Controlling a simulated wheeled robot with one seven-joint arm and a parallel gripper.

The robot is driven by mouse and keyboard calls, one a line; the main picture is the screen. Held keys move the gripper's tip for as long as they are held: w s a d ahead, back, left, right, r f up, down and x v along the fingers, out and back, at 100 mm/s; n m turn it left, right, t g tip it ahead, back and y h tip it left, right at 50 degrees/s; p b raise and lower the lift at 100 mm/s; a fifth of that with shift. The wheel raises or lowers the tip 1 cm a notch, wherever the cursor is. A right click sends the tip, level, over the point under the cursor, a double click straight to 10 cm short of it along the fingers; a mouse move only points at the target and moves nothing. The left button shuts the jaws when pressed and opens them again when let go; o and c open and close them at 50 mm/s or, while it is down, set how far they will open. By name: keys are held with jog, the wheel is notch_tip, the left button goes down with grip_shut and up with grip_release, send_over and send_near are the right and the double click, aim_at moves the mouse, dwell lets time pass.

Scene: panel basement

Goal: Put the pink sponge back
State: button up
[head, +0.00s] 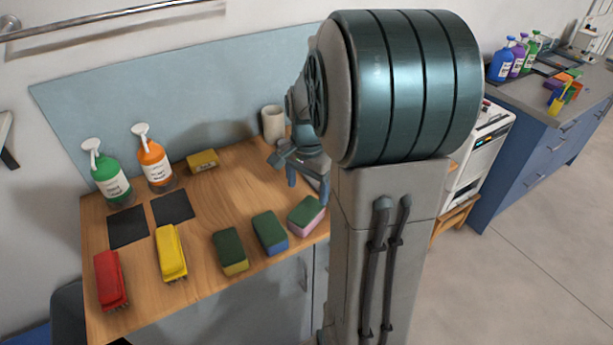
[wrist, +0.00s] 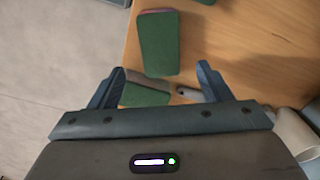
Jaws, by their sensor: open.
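The pink sponge (head: 306,215), with a dark green top, lies near the front right of the wooden tabletop (head: 205,205), at the right end of a row of sponges. My gripper (head: 307,187) is open and empty, just above and behind it in the head view. One lies ahead of my gripper (wrist: 162,88); the other is partly hidden low between the fingers. I cannot tell for sure which of them is the pink one.
A blue sponge (head: 270,232) and a yellow sponge (head: 230,251) lie to the left. Yellow (head: 170,252) and red (head: 110,280) brushes, two dark pads, green (head: 111,178) and orange (head: 154,165) spray bottles, a yellow box (head: 202,160) and a pale cup (head: 273,124) are also there.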

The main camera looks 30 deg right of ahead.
jog(key=s+a+r+n+t, duration=0.1)
jog(key=s+a+r+n, duration=0.2)
jog(key=s+a+n, duration=0.3)
jog(key=s+a+r+n+t, duration=0.2)
jog(key=s+a+n, duration=0.4)
jog(key=s+n, duration=0.1)
jog(key=shift+a+r, duration=0.3)
jog(key=shift+r, duration=0.1)
dwell(0.8)
